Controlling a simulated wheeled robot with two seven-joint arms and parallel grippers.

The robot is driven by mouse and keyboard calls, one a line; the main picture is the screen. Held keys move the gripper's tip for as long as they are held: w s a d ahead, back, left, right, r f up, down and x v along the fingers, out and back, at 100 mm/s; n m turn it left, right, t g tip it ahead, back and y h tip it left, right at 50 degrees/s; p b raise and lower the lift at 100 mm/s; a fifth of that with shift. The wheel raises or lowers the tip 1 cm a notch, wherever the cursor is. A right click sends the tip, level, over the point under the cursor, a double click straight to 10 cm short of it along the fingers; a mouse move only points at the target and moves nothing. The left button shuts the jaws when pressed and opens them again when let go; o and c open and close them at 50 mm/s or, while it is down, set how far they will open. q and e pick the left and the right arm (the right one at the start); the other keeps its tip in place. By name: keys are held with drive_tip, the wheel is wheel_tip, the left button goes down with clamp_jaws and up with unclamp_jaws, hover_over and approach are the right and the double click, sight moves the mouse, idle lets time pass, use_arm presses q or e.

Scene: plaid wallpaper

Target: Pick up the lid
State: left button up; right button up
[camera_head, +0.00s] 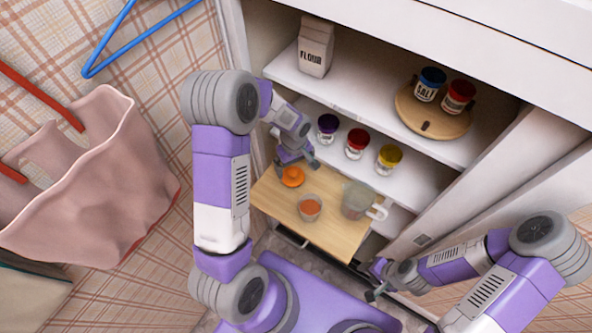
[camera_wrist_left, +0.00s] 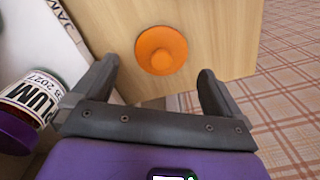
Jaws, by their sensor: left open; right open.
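An orange round lid (camera_head: 292,177) with a raised knob lies on the light wooden board (camera_head: 335,238), near its back-left edge. In the left wrist view the lid (camera_wrist_left: 161,50) lies ahead of the fingertips, roughly between their lines and apart from both fingers. My left gripper (camera_head: 298,162) is open and empty, just behind and above the lid in the head view; its two fingers also show in the left wrist view (camera_wrist_left: 155,82). My right gripper (camera_head: 372,290) is open and empty, low at the right, away from the lid.
A small cup with orange contents (camera_head: 310,207) and a clear measuring jug (camera_head: 357,199) stand on the board. Jars with purple (camera_head: 327,127), red (camera_head: 356,142) and yellow (camera_head: 389,157) lids stand on the shelf behind. A label reading PLUM (camera_wrist_left: 32,98) shows close beside the left finger.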

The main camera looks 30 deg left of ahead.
sight(293, 173)
use_arm(q)
drive_tip(key=f, duration=0.5)
drive_tip(key=shift+a+f, duration=0.2)
drive_tip(key=shift+f, duration=0.1)
drive_tip(key=c, duration=0.9)
drive_tip(key=shift+c, duration=0.2)
drive_tip(key=shift+r, duration=0.2)
